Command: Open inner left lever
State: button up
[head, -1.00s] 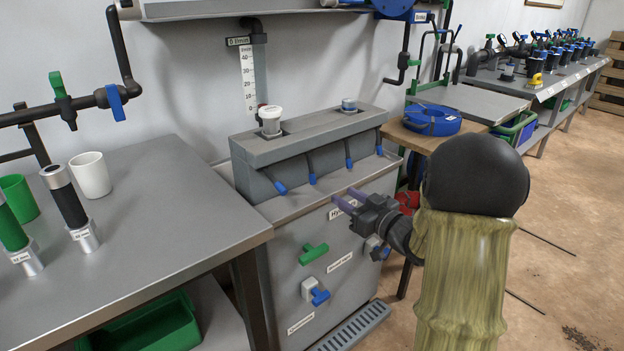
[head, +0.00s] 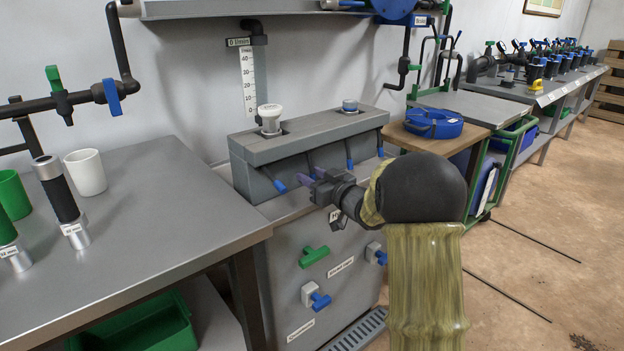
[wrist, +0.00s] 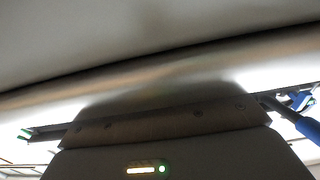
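A grey manifold box (head: 262,149) stands on the cabinet, with a row of blue-tipped levers along its front. The outer left lever (head: 280,187) and the inner right lever (head: 350,163) hang tilted downward. The inner left lever (head: 310,158) slants down from the box. Its blue tip is largely hidden behind my gripper. My gripper (head: 306,179) has its purple fingers at that tip, and they look spread apart. I cannot tell whether they touch it. A blue-tipped part (wrist: 306,128) shows at the right edge of the wrist view, which is mostly blocked by grey surfaces.
The outer right lever (head: 380,152) is just beyond my arm. Green (head: 314,256) and blue (head: 319,299) handles stick out from the cabinet front. A grey table (head: 150,225) with cups stands at left. Open floor lies at right.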

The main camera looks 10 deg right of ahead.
grip_shut()
